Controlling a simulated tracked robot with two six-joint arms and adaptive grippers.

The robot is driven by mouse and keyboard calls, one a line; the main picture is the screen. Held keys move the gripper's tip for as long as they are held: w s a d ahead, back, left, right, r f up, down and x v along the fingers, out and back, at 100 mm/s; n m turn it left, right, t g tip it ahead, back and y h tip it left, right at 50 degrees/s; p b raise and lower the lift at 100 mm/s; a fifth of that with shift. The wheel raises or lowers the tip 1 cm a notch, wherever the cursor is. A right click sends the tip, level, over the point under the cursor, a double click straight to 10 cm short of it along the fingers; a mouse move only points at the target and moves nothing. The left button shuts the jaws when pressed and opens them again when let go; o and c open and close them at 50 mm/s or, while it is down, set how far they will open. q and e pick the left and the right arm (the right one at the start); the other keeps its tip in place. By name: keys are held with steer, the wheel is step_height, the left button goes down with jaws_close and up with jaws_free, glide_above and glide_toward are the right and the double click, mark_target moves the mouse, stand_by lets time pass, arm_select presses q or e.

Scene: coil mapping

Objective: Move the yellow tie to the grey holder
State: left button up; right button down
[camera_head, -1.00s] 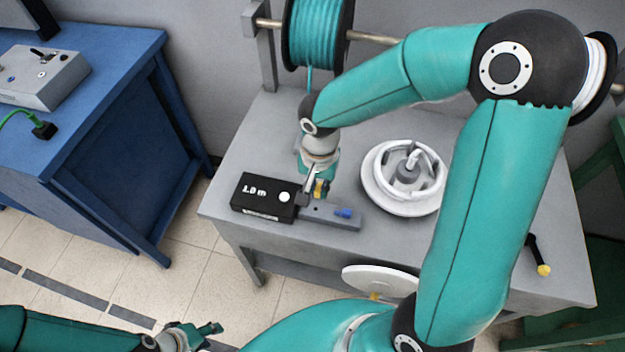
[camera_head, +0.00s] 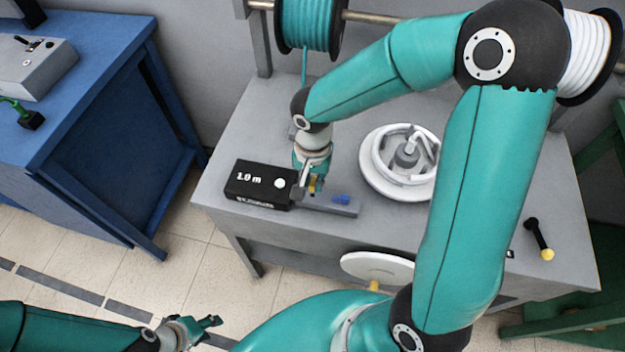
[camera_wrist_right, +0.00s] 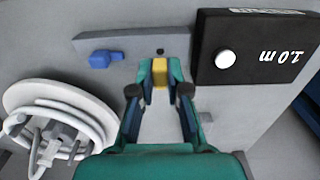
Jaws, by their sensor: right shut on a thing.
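The yellow tie (camera_wrist_right: 159,71) is between the fingertips of my right gripper (camera_wrist_right: 160,84), which is shut on it. In the head view the tie (camera_head: 313,184) shows as a small yellow bit at the tip of my right gripper (camera_head: 308,184). The grey holder (camera_head: 330,204) is a low bar on the table beside the black box, with a blue tie (camera_head: 341,199) on it. In the right wrist view the gripper tips are over the holder (camera_wrist_right: 137,45), between the blue tie (camera_wrist_right: 105,58) and the box; contact cannot be told. My left gripper (camera_head: 203,331) is at the lower left, away from the table, and seems open and empty.
A black box marked 1.0 m (camera_head: 259,186) sits left of the holder. A white coiling wheel (camera_head: 399,165) stands to the right. A black tool with a yellow end (camera_head: 539,240) lies near the right edge. Cable spools hang behind. A blue bench (camera_head: 90,110) is at the left.

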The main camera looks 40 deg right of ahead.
steer(key=shift+f, duration=0.15)
stand_by(0.4)
steer(key=shift+f+b, duration=1)
steer(key=shift+b, duration=0.25)
steer(key=shift+s+f+b, duration=0.1)
steer(key=shift+f+b, duration=0.55)
steer(key=shift+b, duration=0.15)
stand_by(0.6)
steer(key=c, duration=1.1)
jaws_free()
